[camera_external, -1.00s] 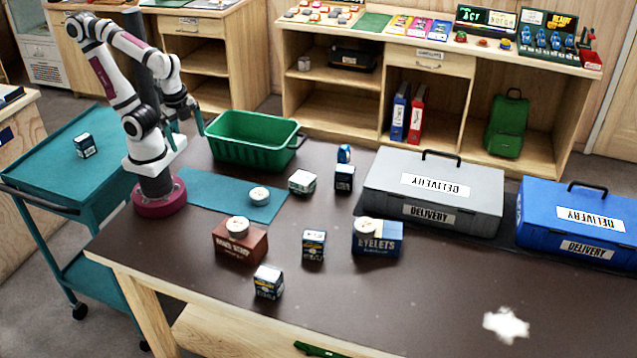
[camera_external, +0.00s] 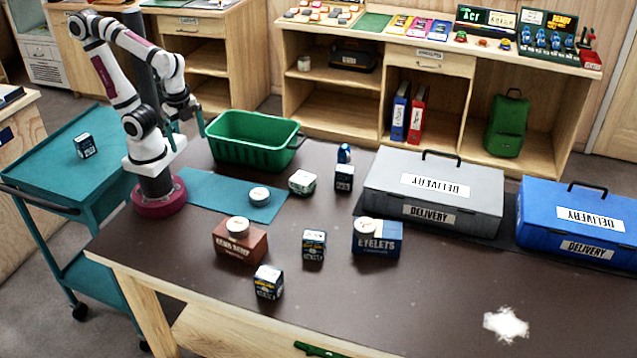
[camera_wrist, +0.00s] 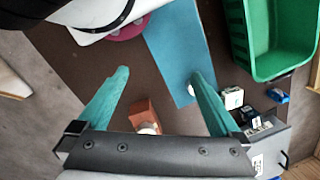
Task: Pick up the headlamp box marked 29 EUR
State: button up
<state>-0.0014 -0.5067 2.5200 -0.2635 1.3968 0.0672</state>
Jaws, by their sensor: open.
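Several small dark blue boxes with pale labels look alike, and I cannot read 29 EUR on any. One (camera_external: 268,282) stands near the table's front edge, one (camera_external: 314,246) between the red-brown and eyelets boxes, and one (camera_external: 344,178) left of the grey case. Another (camera_external: 84,146) is on the teal cart. My gripper (camera_external: 187,125) is raised, left of the green basket, apart from all the boxes. In the wrist view its two teal fingers (camera_wrist: 160,74) are wide apart with nothing held between them.
A red-brown box (camera_external: 240,245) and a blue eyelets box (camera_external: 377,241) each carry a round tin. A white-green box (camera_external: 302,182) and another tin (camera_external: 259,195) stand near the green basket (camera_external: 247,154). Grey (camera_external: 480,188) and blue (camera_external: 612,205) cases fill the right.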

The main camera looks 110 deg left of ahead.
jog(key=w+d+f+m+g+h, duration=0.1)
jog(key=w+d+m+g+h, duration=0.2)
jog(key=w, duration=0.7)
jog(key=w+d+f+m+h, duration=0.2)
jog(key=w+d+m+h, duration=0.3)
jog(key=w, duration=0.4)
jog(key=m+t+h, duration=0.4)
jog(key=h, duration=0.4)
send_near(272, 269)
jog(key=x, duration=0.8)
jog(key=f+x, duration=0.1)
jog(key=x, duration=0.3)
jog(key=shift+s+a+f, duration=0.1)
jog(key=shift+s+a, duration=0.05)
jog(key=shift+s, duration=0.1)
jog(key=c, duration=1.4)
